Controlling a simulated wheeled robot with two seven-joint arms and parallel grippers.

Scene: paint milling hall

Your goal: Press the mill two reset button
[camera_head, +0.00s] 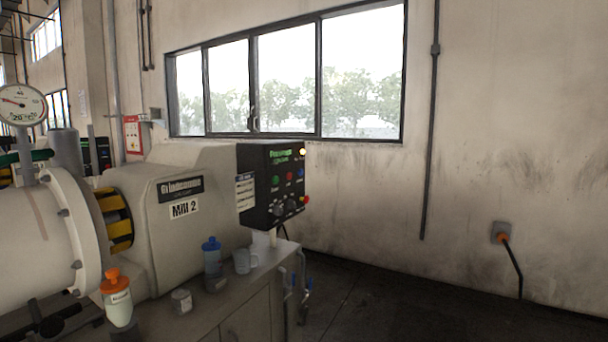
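The machine labelled Mill 2 (184,209) stands at the left in the head view. A black control panel (253,159) is mounted at its right end, its button face turned to the right. On that face are a green button (276,181), a red button (289,176) and a small blue button (300,172). The button labels are too small to read, so I cannot tell which one is reset. Neither gripper is in view.
A grey cabinet (236,325) below the panel carries a blue-capped bottle (212,262), a mug (244,261) and a small jar (181,301). An orange-topped bottle (118,306) is at the front left. Pipes with blue valves (307,285) stick out right. Floor (400,305) on the right is clear.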

